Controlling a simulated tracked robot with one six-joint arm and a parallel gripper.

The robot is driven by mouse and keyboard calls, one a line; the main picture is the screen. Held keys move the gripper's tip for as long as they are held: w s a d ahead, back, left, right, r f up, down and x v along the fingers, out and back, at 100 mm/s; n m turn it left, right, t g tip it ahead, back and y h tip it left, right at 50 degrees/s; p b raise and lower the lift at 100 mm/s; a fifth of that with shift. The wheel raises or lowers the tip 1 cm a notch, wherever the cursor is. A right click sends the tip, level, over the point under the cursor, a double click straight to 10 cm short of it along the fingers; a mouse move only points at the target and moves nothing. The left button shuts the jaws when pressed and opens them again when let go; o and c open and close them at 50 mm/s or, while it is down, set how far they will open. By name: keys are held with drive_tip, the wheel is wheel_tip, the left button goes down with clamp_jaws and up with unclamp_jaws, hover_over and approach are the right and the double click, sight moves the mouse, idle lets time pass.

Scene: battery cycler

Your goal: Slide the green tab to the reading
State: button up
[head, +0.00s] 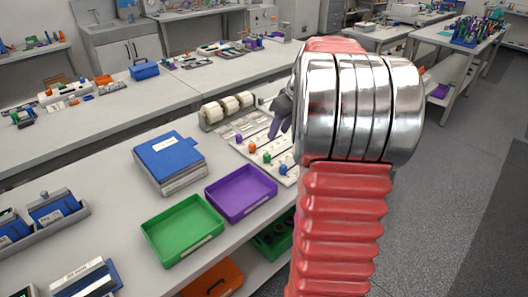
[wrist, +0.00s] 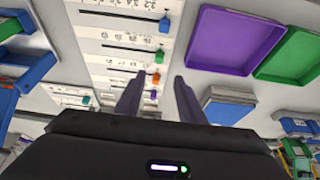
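The green tab (head: 267,157) sits on a pale slider panel (head: 250,133), between an orange tab (head: 252,147) and a blue tab (head: 283,169). In the wrist view the green tab (wrist: 159,57) is at the right end of a dark slot, beyond my fingertips. The blue tab (wrist: 165,24) is above it and the orange tab (wrist: 155,79) below it. My gripper (wrist: 155,80) is open and empty, its purple fingers apart on either side of the orange tab's line of sight. In the head view my gripper (head: 280,118) is over the panel, partly hidden by my arm. Scale numbers are too small to read surely.
A purple tray (head: 268,190), a green tray (head: 154,243) and a blue binder stack (head: 170,160) lie left of the panel. White rolls in a holder (head: 228,108) stand behind it. My arm hides the panel's right side.

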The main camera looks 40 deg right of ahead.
sight(267, 155)
drive_tip(key=shift+d+f, duration=0.1)
drive_tip(key=shift+f, duration=0.05)
drive_tip(key=x, duration=1.3)
drive_tip(key=shift+w+f, duration=0.2)
drive_tip(key=shift+f, duration=0.05)
drive_tip(key=shift+c, duration=0.6)
clamp_jaws()
